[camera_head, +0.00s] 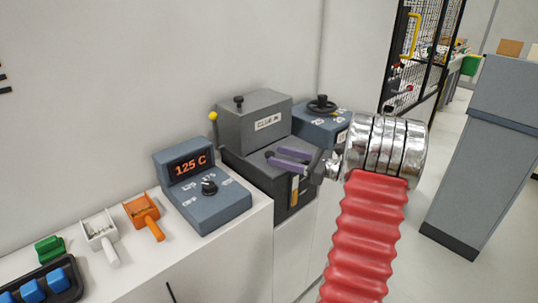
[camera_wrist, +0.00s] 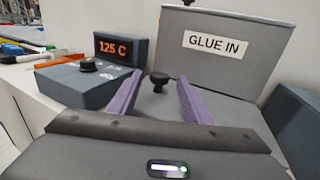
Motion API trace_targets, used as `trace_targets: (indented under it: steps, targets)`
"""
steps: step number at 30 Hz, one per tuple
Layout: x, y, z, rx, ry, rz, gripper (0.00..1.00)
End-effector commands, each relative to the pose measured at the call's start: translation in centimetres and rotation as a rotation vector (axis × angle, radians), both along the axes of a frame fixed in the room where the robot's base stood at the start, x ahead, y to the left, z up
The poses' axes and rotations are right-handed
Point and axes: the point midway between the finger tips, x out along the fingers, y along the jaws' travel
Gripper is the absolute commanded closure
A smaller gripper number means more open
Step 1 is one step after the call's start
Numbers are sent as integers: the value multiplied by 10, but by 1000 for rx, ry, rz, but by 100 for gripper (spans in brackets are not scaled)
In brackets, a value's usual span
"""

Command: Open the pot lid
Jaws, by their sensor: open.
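The glue pot is a dark grey box with a flat grey lid (camera_head: 255,160) and a small black knob (camera_head: 268,154) on it. The lid looks closed and partly hidden by my gripper in the head view. My gripper (camera_head: 275,157) has two purple fingers, open and apart, over the lid. In the wrist view the black knob (camera_wrist: 158,81) shows between and just beyond the fingertips (camera_wrist: 160,77). Nothing is held; whether a finger touches the knob cannot be told. Behind the lid stands a grey box with a GLUE IN label (camera_wrist: 216,44) and its own knob.
A blue-grey control box (camera_head: 215,205) reading 125 C, with a dial, stands left of the pot. Another blue-grey box (camera_head: 318,125) with a black handwheel stands right of it. A yellow-tipped lever (camera_head: 214,117) rises at the pot's left. Coloured scoops (camera_head: 143,212) lie farther left.

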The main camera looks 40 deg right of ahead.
Motion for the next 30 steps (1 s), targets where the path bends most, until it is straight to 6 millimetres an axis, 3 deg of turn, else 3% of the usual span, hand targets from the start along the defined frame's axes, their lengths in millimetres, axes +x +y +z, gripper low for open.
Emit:
trace_targets:
  steps: [9,21,30]
  targets:
    - [37,17,0,1,-1,2,55]
    - [42,19,0,1,0,-1,56]
    - [42,18,0,0,0,-1,77]
